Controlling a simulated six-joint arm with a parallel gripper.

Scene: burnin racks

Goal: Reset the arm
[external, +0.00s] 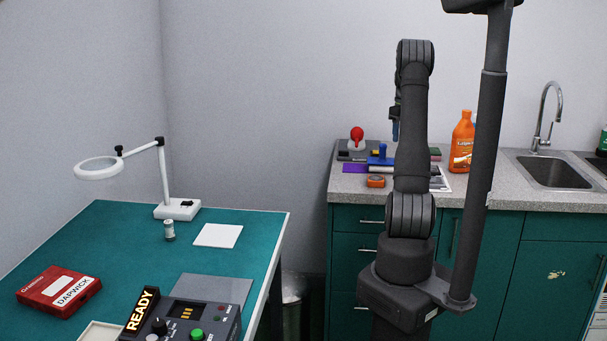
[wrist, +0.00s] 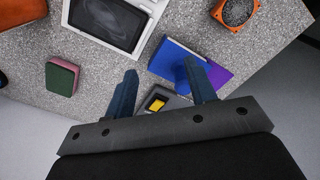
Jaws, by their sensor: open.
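My arm stands upright in front of the grey counter (external: 520,196) in the external view. My gripper (external: 395,130) hangs fingers down at the left side of the arm, partly hidden behind it. In the wrist view, the two dark blue fingers of my gripper (wrist: 164,85) are apart with nothing held between them. Beyond them lies a dark item with a yellow patch (wrist: 157,102) on the counter, partly hidden by the fingers.
The counter holds a blue block (wrist: 178,62), an orange square item (wrist: 234,12), a green and pink block (wrist: 62,77) and an orange bottle (external: 462,142). A teal table (external: 120,235) at left carries a red box (external: 58,291), a magnifier lamp (external: 165,185) and a READY control box (external: 185,322).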

